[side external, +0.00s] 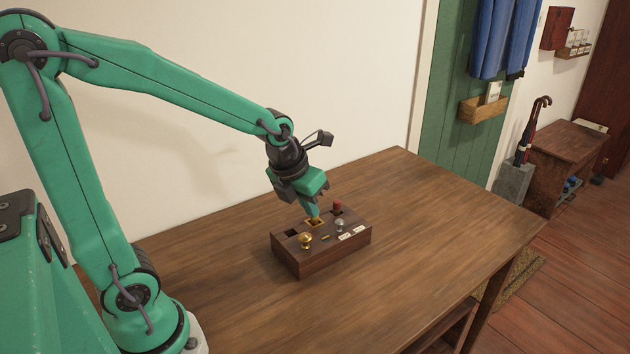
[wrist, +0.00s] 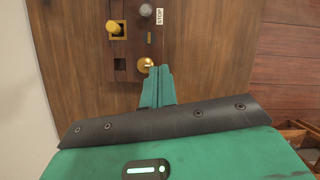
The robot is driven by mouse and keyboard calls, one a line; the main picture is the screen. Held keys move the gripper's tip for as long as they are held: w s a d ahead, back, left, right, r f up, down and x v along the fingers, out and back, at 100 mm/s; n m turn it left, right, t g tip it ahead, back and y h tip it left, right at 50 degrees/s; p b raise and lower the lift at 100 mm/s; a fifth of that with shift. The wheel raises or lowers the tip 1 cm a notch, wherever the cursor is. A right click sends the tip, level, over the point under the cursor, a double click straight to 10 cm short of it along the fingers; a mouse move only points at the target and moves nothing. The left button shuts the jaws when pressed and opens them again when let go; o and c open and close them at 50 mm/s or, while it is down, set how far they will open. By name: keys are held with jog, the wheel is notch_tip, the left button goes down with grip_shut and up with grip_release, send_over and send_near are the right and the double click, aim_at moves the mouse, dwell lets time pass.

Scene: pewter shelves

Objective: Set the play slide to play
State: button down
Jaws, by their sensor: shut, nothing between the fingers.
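A dark wooden control box (side external: 322,259) stands on the table, with slots and knobs on its top. In the wrist view a slot with a yellow block (wrist: 116,27) sits left of centre; I cannot read a play label, so I cannot tell which control is the play slide. A brass knob (side external: 305,241) also shows in the wrist view (wrist: 144,65). A grey knob (wrist: 146,10) is beside a white STOP label (wrist: 159,16). My gripper (side external: 314,214) is shut and empty, pointing down over the box. Its fingertips (wrist: 158,70) overlap the brass knob's right edge in the wrist view; contact is unclear.
A red piece (side external: 337,206) stands at the box's far end. The wooden table (side external: 420,230) is clear around the box. A cream wall is behind. A green panel with a wooden holder (side external: 483,107), and a cabinet (side external: 570,160), stand away to the right.

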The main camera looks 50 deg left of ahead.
send_near(326, 244)
jog(key=x, duration=0.5)
jog(key=shift+f, duration=0.1)
jog(key=shift+w+a, duration=0.15)
jog(key=shift+w, duration=0.35)
jog(key=shift+w+a, duration=0.15)
jog(key=shift+w, duration=0.4)
jog(key=shift+w+a, duration=0.25)
jog(key=shift+w, duration=0.65)
